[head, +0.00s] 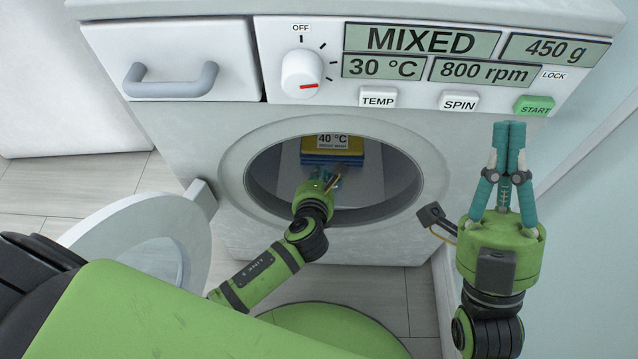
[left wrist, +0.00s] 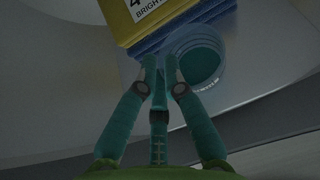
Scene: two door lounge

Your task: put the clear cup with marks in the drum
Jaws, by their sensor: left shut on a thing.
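The clear cup with marks (left wrist: 201,62) shows in the left wrist view at my left fingertips, with dark marks on its side and a teal inside. In the head view it is mostly hidden behind my left gripper. My left gripper (left wrist: 160,66) is shut on the cup's near wall and reaches through the round opening into the drum (head: 375,185). It also shows in the head view (head: 325,180). I cannot tell whether the cup touches the drum floor. My right gripper (head: 509,128) is shut and empty, raised in front of the washer's right side.
A yellow and blue folded stack (head: 332,150) labelled 40 °C lies in the drum, close beside the cup. The round door (head: 150,235) hangs open to the left. The washer's panel (head: 420,100) reads MIXED, 450 g, 30 °C, 800 rpm.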

